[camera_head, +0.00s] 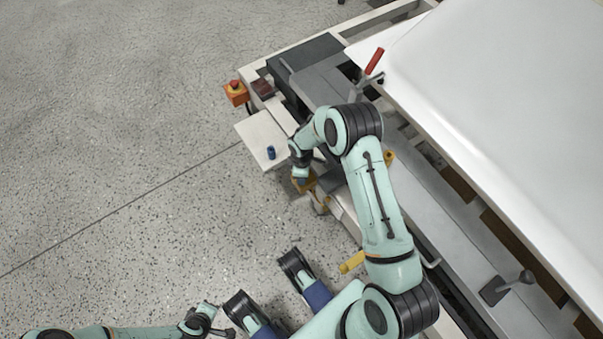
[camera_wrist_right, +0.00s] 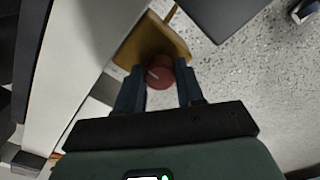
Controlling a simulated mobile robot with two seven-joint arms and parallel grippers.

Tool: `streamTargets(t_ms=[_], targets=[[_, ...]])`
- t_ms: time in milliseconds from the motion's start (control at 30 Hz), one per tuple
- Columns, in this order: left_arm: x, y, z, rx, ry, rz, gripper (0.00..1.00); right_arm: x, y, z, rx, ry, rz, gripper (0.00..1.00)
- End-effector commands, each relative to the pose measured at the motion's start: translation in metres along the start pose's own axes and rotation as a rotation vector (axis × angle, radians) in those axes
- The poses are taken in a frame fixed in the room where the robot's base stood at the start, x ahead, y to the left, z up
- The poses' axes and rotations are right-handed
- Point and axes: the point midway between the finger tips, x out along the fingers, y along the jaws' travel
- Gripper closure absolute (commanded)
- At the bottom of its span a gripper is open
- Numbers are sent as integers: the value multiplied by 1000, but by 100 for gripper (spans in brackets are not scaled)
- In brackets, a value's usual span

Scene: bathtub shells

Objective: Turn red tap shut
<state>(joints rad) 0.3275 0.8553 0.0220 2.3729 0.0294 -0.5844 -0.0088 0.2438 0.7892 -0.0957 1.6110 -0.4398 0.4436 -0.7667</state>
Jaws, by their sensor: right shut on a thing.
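The red tap (camera_wrist_right: 160,72) is a round red knob in the right wrist view, in front of a yellow-brown bracket (camera_wrist_right: 150,42). My right gripper (camera_wrist_right: 159,88) has its two dark fingers on either side of the knob and is shut on it. In the head view my right gripper (camera_head: 302,180) is low beside the machine's near side, by a small yellow part; the knob is hidden there. My left gripper (camera_head: 228,331) is at the bottom edge of the head view, away from the tap; its fingers are too small to judge.
A white shelf (camera_head: 258,132) with a small blue object (camera_head: 271,153) juts out beside my right wrist. A large white shell (camera_head: 500,90) fills the right. Open floor lies left.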

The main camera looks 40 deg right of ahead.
Motion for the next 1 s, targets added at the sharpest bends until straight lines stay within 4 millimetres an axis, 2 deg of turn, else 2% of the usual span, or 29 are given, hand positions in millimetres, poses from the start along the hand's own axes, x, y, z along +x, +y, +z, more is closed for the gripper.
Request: streamTargets(t_ms=[400, 433, 500, 833, 1000], targets=[[0, 0, 0, 0, -1, 0, 100, 0, 0, 1, -8, -2, -1, 93], [0, 0, 0, 0, -1, 0, 100, 0, 0, 1, -8, -2, -1, 60], [0, 0, 0, 0, -1, 0, 100, 0, 0, 1, -7, -2, -1, 37], [-1, 0, 0, 1, 2, 1, 100, -2, 0, 0, -6, 0, 0, 37], [-9, 8, -10, 8, 30, 14, 100, -23, 1, 0, -6, 2, 3, 37]])
